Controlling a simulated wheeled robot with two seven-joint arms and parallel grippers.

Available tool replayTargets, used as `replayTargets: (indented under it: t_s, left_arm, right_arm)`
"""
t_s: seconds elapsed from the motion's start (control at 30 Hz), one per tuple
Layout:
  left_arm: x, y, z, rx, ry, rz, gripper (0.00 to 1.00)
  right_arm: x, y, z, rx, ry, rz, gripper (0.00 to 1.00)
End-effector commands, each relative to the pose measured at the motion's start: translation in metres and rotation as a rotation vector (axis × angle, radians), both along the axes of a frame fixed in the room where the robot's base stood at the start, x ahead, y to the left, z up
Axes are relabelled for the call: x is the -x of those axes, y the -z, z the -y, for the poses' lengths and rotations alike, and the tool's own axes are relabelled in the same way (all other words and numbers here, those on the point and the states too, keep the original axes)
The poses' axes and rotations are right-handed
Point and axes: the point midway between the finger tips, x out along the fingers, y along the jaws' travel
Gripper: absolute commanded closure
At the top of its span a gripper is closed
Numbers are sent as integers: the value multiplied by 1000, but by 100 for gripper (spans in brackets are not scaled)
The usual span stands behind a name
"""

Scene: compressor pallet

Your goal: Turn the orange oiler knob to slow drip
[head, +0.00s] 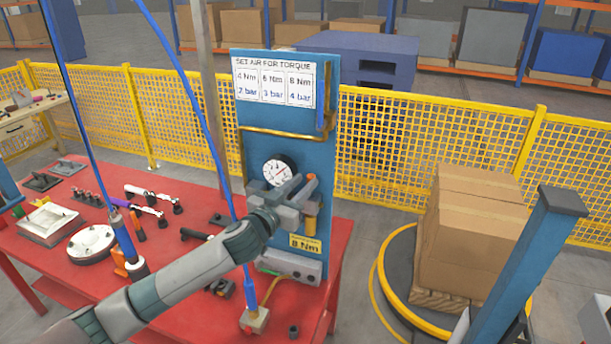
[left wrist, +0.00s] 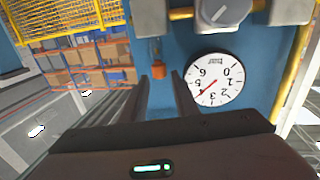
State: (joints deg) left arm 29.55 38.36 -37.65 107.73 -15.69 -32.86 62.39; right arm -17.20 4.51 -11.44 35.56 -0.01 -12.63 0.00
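The orange oiler knob (head: 312,182) is on the blue panel (head: 287,135), to the right of the round pressure gauge (head: 277,172). In the left wrist view, which is upside down, the small orange knob (left wrist: 158,71) shows between and just beyond my fingertips. My left gripper (head: 298,194) is in front of the panel, its fingers apart. In the left wrist view the left gripper (left wrist: 162,88) is open, with a gap around the knob; contact cannot be seen. The gauge (left wrist: 214,80) is beside the fingers there. The right gripper is not in view.
A grey knob (left wrist: 222,11) is near the gauge. A torque sign (head: 275,82) and a yellow 8 Nm label (head: 305,244) are on the panel. The red table (head: 195,195) holds tools and parts. Boxes (head: 470,240) stand to the right, before a yellow fence (head: 430,140).

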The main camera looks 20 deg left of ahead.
Motion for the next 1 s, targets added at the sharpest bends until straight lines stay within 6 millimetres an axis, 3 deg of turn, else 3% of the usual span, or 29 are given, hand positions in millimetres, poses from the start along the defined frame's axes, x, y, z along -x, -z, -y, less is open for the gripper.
replayTargets:
  t_s: [0.2, 0.57, 0.7, 1.0]
  left_arm:
    - [-16, -1, 4, 1, 0, 0, 72]
    - [-18, 0, 4, 0, 0, 0, 72]
    - [-18, 0, 4, 0, 0, 0, 100]
    - [-18, 1, 5, 1, -9, 0, 100]
  right_arm:
    - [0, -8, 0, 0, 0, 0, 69]
    - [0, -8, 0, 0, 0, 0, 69]
    - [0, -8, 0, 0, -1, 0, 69]
    - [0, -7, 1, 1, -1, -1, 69]
